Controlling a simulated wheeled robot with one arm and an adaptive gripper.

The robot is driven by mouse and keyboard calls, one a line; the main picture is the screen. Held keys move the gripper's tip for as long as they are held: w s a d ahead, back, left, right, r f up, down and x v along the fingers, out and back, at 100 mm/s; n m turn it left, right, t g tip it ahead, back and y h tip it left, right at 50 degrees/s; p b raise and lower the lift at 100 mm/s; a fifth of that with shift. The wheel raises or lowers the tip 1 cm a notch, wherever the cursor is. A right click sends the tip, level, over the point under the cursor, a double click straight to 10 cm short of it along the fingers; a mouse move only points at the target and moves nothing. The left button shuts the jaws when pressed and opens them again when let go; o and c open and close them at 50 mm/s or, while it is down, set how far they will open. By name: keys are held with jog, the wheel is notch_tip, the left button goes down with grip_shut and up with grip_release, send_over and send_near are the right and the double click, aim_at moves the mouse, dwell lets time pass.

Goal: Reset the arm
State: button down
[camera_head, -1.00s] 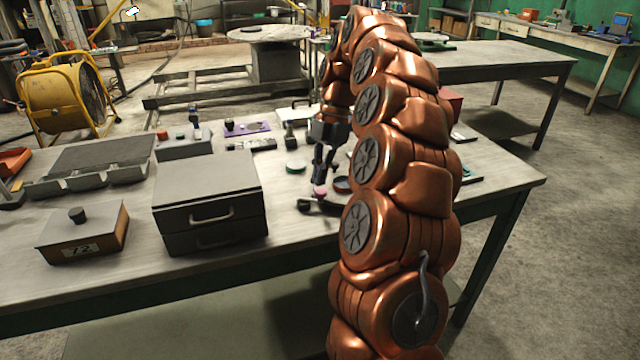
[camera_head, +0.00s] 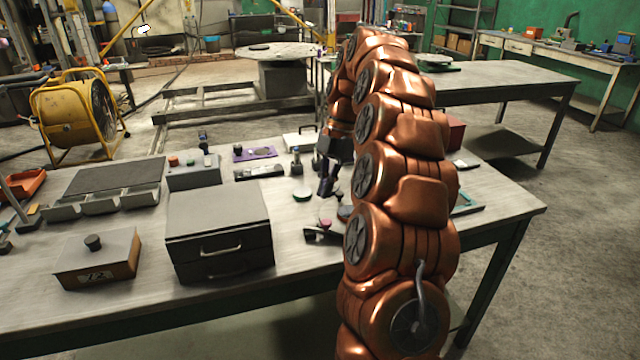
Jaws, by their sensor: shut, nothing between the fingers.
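My copper-coloured arm (camera_head: 405,190) rises at the right of centre in the head view, arches over at the top and hangs its far end down above the table. My gripper (camera_head: 327,187) is dark, points downward and is shut with nothing between its fingers.
The table (camera_head: 105,213) holds a grey drawer box (camera_head: 218,232), a small box with a knob (camera_head: 97,260), a compartment tray (camera_head: 105,190) and several small items. A yellow fan (camera_head: 72,112) stands on the floor at left. Another table (camera_head: 490,82) stands behind at right.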

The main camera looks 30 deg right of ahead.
jog(key=shift+a, duration=0.1)
jog(key=s+a+r+m+h+p, duration=0.25)
jog(key=s+a+m, duration=0.65)
jog(key=s+a, duration=0.5)
jog(key=s+a+f+m+p, duration=0.1)
jog(key=s+a+f+m, duration=0.1)
jog(key=s+m, duration=0.4)
jog(key=s+a+f+m+h+p, duration=0.1)
jog(key=s+f+m, duration=0.3)
jog(key=s, duration=0.8)
jog(key=a+m, duration=0.1)
jog(key=m, duration=0.1)
jog(key=shift+s+a+m+g, duration=0.15)
jog(key=shift+a+m+g, duration=0.05)
jog(key=shift+m+g, duration=0.1)
jog(key=shift+f, duration=0.1)
